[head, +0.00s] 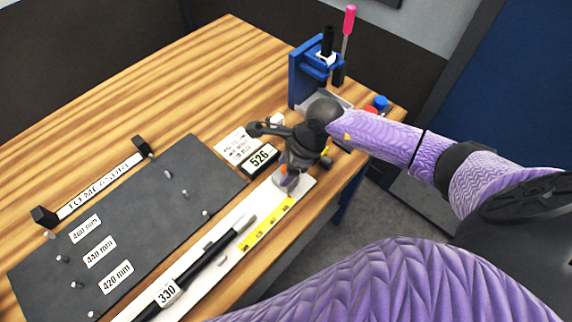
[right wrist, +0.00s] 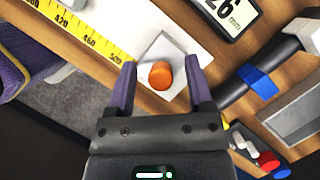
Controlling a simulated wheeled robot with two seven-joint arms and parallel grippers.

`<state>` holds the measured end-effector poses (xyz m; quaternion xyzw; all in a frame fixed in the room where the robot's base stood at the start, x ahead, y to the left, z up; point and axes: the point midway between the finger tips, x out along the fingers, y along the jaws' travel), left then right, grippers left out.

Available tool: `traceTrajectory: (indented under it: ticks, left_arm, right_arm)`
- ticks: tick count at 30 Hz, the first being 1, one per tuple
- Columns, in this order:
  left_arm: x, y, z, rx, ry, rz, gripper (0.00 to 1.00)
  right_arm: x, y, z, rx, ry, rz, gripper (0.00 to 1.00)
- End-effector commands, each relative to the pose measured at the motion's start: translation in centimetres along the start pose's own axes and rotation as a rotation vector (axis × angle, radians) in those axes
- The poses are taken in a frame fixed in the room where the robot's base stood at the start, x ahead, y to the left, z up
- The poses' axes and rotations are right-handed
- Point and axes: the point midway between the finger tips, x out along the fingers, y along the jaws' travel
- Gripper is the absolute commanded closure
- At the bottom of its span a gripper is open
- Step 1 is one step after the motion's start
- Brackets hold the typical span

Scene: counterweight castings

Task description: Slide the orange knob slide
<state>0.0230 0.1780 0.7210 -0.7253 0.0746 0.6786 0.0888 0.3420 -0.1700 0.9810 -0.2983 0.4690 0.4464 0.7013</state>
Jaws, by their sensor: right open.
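The orange knob (right wrist: 160,75) sits on a pale square slide (right wrist: 168,52) on the white measuring board, beside a yellow scale, in the right wrist view. My right gripper (right wrist: 161,66) is open, with its two fingers on either side of the knob and visible gaps to it. In the head view my right gripper (head: 288,182) is over the far end of the white board (head: 212,246) and largely hides the knob. A display reading 526 (head: 262,158) stands beside it. My left gripper is not in view.
A black rod labelled 330 (head: 205,262) lies along the board. A dark panel (head: 130,225) with pegs and length labels lies to the left. The table's back left is clear.

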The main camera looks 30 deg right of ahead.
Motion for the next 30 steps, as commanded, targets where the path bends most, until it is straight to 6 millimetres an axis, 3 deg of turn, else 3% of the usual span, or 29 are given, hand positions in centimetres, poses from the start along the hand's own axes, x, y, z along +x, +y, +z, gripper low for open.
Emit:
traceTrajectory:
  ticks: [5,12,15,19,30]
  left_arm:
    - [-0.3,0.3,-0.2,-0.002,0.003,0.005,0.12]
    - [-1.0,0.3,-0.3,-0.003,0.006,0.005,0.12]
    - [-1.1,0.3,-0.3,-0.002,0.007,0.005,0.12]
    - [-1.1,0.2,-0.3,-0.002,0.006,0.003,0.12]
    - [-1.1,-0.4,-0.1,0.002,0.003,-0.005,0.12]
  right_arm:
    - [-1.5,-0.1,0.0,-0.001,0.000,-0.002,0.33]
    - [-7.5,-0.1,0.0,-0.002,0.002,-0.004,0.33]
    - [-9.1,-0.1,-0.1,-0.001,0.001,-0.002,0.33]
    - [-9.9,0.0,0.0,0.000,0.001,0.000,0.33]
    - [-9.9,0.0,0.0,0.000,0.000,0.000,0.33]
